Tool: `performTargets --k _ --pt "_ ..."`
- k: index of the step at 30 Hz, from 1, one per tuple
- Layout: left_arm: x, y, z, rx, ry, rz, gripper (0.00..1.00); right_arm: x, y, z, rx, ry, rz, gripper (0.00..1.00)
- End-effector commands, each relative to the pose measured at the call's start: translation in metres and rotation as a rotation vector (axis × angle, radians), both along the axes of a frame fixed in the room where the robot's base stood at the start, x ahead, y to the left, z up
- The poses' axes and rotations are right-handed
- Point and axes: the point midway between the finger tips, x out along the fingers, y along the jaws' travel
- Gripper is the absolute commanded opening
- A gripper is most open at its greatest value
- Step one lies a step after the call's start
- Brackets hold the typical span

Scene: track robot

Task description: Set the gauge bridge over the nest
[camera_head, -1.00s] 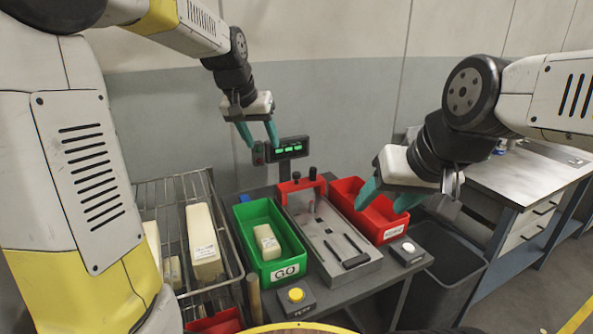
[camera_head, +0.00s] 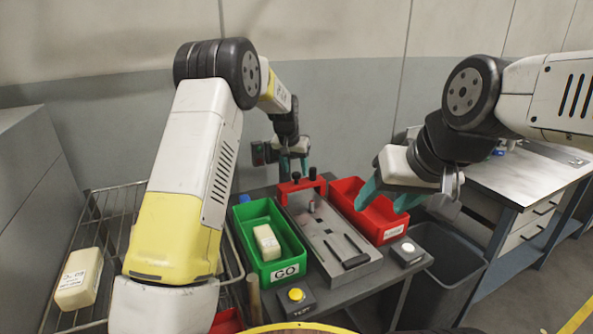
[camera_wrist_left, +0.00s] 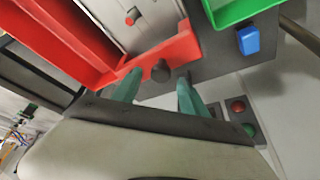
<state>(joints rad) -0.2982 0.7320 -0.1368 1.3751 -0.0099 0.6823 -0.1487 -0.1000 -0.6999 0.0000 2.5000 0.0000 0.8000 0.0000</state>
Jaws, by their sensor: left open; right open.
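The red gauge bridge (camera_head: 290,187), with black knobs on top, stands across the far end of the grey metal fixture (camera_head: 335,238). I take this fixture to hold the nest. My left gripper (camera_head: 293,170) is open, just above or behind the bridge. In the left wrist view the bridge (camera_wrist_left: 185,46) lies past the open fingertips (camera_wrist_left: 159,78), with a black knob (camera_wrist_left: 160,70) between them. I cannot tell whether the fingers touch it. A small red-topped part (camera_wrist_left: 132,16) sits on the fixture. My right gripper (camera_head: 383,200) is open and empty above the red bin.
A green GO bin (camera_head: 262,214) holding a cream block (camera_head: 266,242) stands left of the fixture, a red bin (camera_head: 360,192) right. A yellow button (camera_head: 296,294) and a white button (camera_head: 407,247) sit in front. A wire rack (camera_head: 100,215) stands at left.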

Motion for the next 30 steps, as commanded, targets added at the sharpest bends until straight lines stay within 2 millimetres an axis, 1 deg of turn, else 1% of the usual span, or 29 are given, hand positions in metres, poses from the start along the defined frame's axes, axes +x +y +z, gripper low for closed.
performTargets --k 1,4,8,14,15,17,18,22,23,30 --pt "0.002 -0.001 -0.007 0.000 0.001 0.000 0.51 0.000 0.000 0.000 0.000 0.000 0.000 0.57" --pt "0.006 -0.002 -0.015 0.000 0.000 0.000 0.51 0.000 0.000 0.000 0.000 0.000 0.000 0.57" --pt "0.008 -0.002 -0.019 0.001 -0.002 -0.001 0.51 0.000 0.000 0.000 0.000 0.000 0.000 0.57" --pt "0.008 -0.002 -0.019 0.001 -0.001 0.000 0.51 0.000 0.000 0.000 0.000 0.000 0.000 0.57" --pt "0.008 -0.002 -0.019 0.000 -0.001 0.000 0.47 0.000 0.000 0.000 0.000 0.000 0.000 0.57" --pt "0.008 -0.002 -0.019 0.000 -0.001 0.000 0.35 0.000 0.000 0.000 0.000 0.000 0.000 0.57" --pt "0.008 -0.002 -0.019 0.000 -0.001 0.000 0.28 0.000 0.000 0.000 0.000 0.000 0.000 0.57" --pt "0.008 -0.002 -0.019 0.000 -0.001 0.000 0.02 0.000 0.000 0.000 0.000 0.000 0.000 0.57" --pt "0.008 -0.002 -0.019 0.000 -0.001 0.000 0.00 0.000 0.000 0.000 0.000 0.000 0.000 0.57" --pt "0.008 -0.002 -0.019 0.000 0.000 0.000 0.00 0.000 0.000 0.000 0.000 0.000 0.000 0.57"
